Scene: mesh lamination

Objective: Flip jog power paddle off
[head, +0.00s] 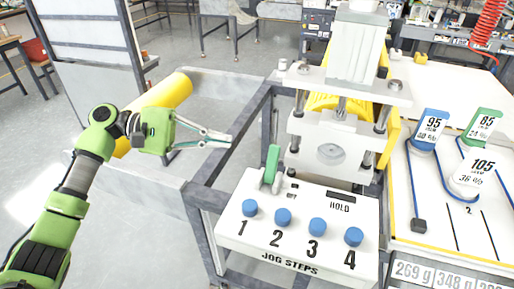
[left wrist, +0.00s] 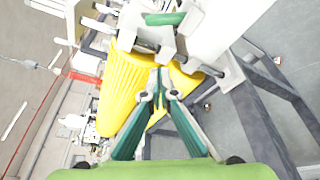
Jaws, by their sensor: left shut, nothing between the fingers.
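The green paddle (head: 272,163) stands upright in a grey bracket at the back left of the white control box (head: 300,265) marked JOG STEPS. My left gripper (head: 231,140) is to the left of the paddle and a little above it, apart from it. Its fingers are closed together with nothing between them. In the left wrist view the closed fingertips (left wrist: 161,72) point toward a yellow ribbed part. A green bar shows at the top of that view; I cannot tell whether it is the paddle. My right gripper is not in view.
Several blue buttons (head: 283,216) line the box front, below a HOLD label. A press (head: 330,148) with columns stands behind it. A dark frame (head: 240,130) runs between my left gripper and the press. Weights (head: 430,127) with blue cords stand on the right table.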

